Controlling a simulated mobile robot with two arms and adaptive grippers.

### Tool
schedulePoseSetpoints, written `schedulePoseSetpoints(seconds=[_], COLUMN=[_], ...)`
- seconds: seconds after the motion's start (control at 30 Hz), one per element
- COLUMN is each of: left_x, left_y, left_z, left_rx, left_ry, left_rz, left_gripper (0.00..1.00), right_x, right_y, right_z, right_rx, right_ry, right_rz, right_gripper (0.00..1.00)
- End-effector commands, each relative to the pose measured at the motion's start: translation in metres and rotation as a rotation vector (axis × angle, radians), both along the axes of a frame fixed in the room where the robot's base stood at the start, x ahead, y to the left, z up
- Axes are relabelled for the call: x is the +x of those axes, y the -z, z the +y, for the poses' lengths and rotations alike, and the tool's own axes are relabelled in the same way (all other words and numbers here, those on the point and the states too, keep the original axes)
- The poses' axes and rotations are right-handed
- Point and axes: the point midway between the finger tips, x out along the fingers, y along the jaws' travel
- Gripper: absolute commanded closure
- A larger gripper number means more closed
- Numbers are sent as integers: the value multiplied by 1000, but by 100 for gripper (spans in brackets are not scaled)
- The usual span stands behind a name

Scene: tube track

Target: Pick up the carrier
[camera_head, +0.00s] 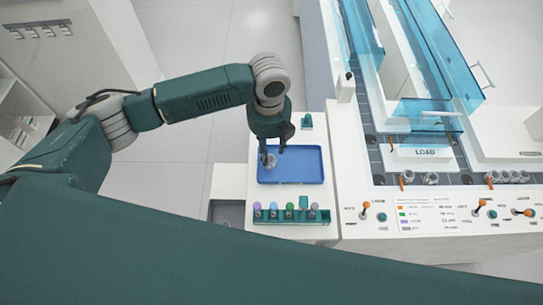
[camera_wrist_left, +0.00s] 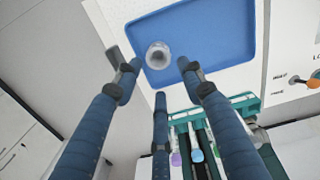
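The carrier (camera_head: 269,160) is a small clear, whitish round puck on the left part of a blue tray (camera_head: 305,170). In the left wrist view the carrier (camera_wrist_left: 158,55) stands apart from the tray's edges, with a dark centre. My left gripper (camera_head: 275,150) reaches down over the tray from above. Its fingers are spread, and in the left wrist view the gripper (camera_wrist_left: 157,75) has the carrier showing between and just beyond its fingertips. I see no finger closed on it. My right gripper is not in view.
A rack (camera_head: 290,215) of tubes with coloured caps stands in front of the tray. To the right, a track console (camera_head: 425,215) has switches and a LOAD sign (camera_head: 431,153). Several similar pucks (camera_head: 507,177) sit on the track. Blue clear covers (camera_head: 425,112) stand behind.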

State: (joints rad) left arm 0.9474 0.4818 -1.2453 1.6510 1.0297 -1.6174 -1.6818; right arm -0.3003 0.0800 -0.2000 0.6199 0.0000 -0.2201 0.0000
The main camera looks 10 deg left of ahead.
Motion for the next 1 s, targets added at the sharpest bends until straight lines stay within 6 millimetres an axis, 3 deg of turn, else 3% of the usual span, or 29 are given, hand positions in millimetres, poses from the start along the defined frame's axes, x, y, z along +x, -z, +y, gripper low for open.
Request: schedulePoseSetpoints(seconds=[0.6, 0.87, 1.0], left_x=[8, 9, 9], left_y=[69, 74, 74], left_z=[2, 2, 2], left_rx=[0, -1, 0], left_ry=[-1, -1, -1], left_rz=[0, -3, -2], left_gripper=[60, 60, 84], right_x=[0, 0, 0], right_y=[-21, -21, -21], right_z=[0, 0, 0], right_rx=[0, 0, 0], right_ry=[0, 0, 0], right_rz=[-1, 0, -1], right_gripper=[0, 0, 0])
